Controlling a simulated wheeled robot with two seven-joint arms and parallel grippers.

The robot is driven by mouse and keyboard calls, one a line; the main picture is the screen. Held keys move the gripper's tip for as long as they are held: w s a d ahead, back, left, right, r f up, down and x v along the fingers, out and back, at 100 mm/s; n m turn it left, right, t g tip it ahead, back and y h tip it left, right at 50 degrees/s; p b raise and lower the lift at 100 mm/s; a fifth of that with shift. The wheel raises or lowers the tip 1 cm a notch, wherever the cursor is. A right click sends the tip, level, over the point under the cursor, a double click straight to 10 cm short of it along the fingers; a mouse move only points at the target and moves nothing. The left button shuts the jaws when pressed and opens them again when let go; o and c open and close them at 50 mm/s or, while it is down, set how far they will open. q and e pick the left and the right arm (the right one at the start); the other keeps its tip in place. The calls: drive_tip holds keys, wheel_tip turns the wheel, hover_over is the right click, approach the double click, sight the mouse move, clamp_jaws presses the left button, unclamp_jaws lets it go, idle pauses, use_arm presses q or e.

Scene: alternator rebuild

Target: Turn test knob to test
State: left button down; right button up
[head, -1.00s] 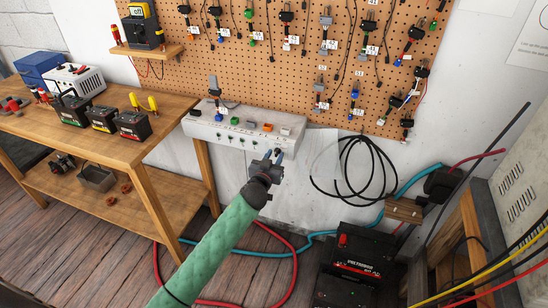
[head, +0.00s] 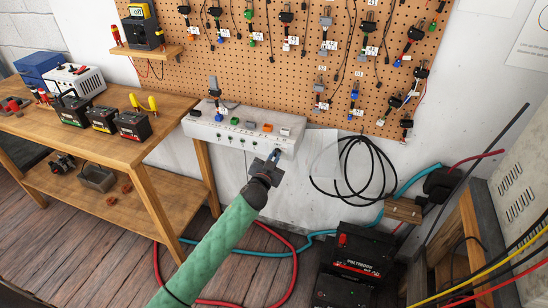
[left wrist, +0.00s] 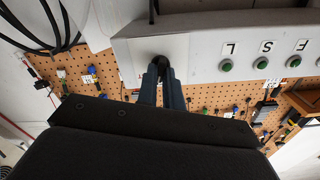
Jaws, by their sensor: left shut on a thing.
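The white test panel (head: 292,131) is fixed to the wall below the pegboard, with a row of small green lamps (head: 243,141) on its front. My left gripper (head: 277,154) is at the right end of the panel's front. The left wrist view shows its two fingers (left wrist: 160,74) shut on the dark test knob (left wrist: 158,59). The fingers hide most of the knob, so its pointer and setting cannot be read. Green lamps marked with letters (left wrist: 225,65) stand beside it there. My right gripper is not in view.
A wooden workbench (head: 160,122) with several batteries is at the left. A pegboard (head: 290,75) with hanging connectors is above the panel. A coiled black cable (head: 350,190) hangs to the right, above a large black battery (head: 352,265). Red and teal cables lie on the floor.

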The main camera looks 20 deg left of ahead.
use_arm(q)
drive_tip(key=shift+d+m+p, duration=0.1)
drive_tip(key=shift+m+p, duration=0.5)
drive_tip(key=shift+m, duration=3.5)
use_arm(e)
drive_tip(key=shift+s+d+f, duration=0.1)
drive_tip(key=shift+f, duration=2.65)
use_arm(q)
drive_tip(key=shift+f, duration=0.1)
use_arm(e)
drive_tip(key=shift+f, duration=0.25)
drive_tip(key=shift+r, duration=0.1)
use_arm(q)
drive_tip(key=c, duration=1.5)
unclamp_jaws()
drive_tip(key=shift+c, duration=0.2)
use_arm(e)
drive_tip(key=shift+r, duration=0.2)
use_arm(q)
drive_tip(key=shift+s, duration=0.1)
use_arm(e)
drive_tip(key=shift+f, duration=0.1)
use_arm(q)
drive_tip(key=s+b, duration=0.2)
drive_tip(key=s, duration=0.5)
drive_tip(key=shift+s, duration=0.3)
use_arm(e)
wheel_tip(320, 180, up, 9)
